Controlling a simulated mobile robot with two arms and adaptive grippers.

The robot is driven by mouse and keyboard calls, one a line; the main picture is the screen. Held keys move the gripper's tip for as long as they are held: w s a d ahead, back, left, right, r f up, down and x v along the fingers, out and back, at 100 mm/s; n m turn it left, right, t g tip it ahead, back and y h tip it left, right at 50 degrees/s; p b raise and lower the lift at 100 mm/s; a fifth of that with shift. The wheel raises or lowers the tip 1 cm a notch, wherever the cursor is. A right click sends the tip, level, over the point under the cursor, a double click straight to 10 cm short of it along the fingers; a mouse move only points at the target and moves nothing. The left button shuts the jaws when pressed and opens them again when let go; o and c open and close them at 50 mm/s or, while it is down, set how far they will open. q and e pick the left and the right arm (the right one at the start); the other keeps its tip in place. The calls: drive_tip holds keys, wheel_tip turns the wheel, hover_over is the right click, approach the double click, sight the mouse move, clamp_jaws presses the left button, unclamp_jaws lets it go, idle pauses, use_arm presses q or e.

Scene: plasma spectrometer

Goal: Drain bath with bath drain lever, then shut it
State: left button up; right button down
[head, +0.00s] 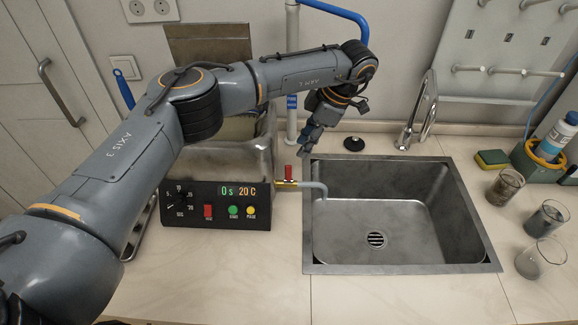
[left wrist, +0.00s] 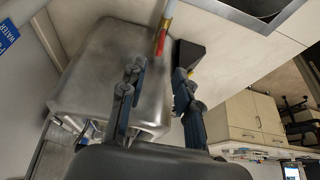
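The metal bath (head: 262,158) stands left of the sink, behind its black control panel (head: 215,219), partly hidden by my left arm. It also shows in the left wrist view (left wrist: 95,72). The red drain lever (head: 289,171) stands upright on a brass valve (head: 287,184) at the bath's right side. A grey spout (head: 315,187) runs from the valve over the sink's edge; I see no flow from it. The lever shows in the left wrist view (left wrist: 160,42), ahead of the fingers. My left gripper (head: 306,142) is open and empty, above and apart from the lever. My right gripper is out of view.
The sink (head: 385,262) is empty, with a faucet (head: 424,110) behind it. A post with a blue hose (head: 340,12) rises behind the bath. A sponge (head: 493,159) and glass beakers (head: 548,220) stand right of the sink. The front counter is clear.

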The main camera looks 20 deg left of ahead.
sight(290, 166)
use_arm(q)
drive_tip(key=p+x, duration=0.3)
drive_tip(key=x, duration=0.6)
drive_tip(key=shift+s+a+f, duration=0.1)
drive_tip(key=shift+f, duration=0.2)
drive_tip(key=shift+a+f, duration=0.2)
drive_tip(key=shift+f, duration=0.35)
clamp_jaws()
